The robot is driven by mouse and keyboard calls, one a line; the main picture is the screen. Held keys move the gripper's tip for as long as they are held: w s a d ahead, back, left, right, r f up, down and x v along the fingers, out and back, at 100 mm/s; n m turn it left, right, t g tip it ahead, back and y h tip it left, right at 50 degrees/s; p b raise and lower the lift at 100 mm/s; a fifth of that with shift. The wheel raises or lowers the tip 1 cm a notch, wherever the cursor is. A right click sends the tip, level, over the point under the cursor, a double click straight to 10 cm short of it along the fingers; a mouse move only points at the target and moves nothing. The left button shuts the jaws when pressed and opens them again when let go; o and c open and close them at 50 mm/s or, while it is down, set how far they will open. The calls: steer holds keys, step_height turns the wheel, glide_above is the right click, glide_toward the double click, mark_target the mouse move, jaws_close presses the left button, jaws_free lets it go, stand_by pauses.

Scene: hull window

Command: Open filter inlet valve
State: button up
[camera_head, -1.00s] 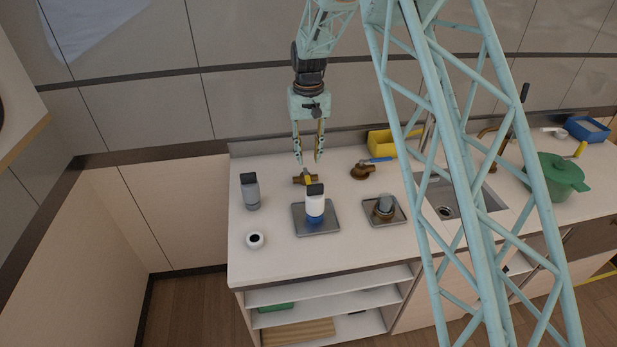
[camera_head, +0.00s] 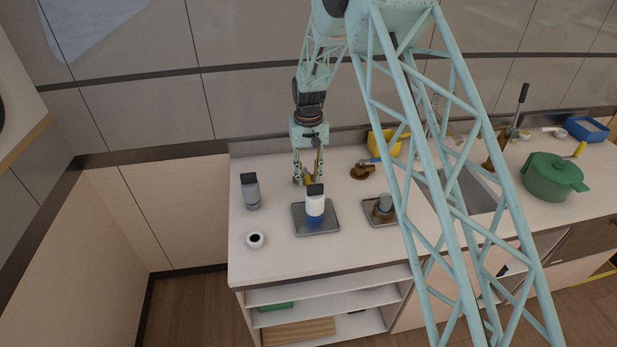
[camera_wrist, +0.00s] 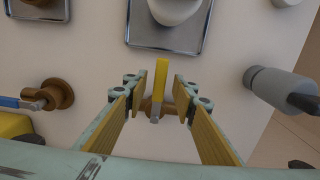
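A brass valve with a yellow lever handle stands at the back of the counter. In the wrist view the yellow handle (camera_wrist: 161,75) lies between my open fingers, with the brass body (camera_wrist: 148,106) beneath it. My gripper (camera_wrist: 158,95) is open around the valve, with a gap on each side of the handle. In the head view my gripper (camera_head: 308,178) is down at the valve and mostly hides it. A second brass valve (camera_head: 362,171) with a blue handle (camera_wrist: 12,102) stands to the right in the head view. I cannot read which valve is the filter inlet.
A white and blue filter bottle (camera_head: 315,204) stands on a grey tray (camera_head: 330,228) just in front of my gripper. A grey bottle (camera_head: 250,192) and a white ring-shaped part (camera_head: 255,240) are at left. Another tray (camera_head: 398,218) holds a brass part.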

jaws_close()
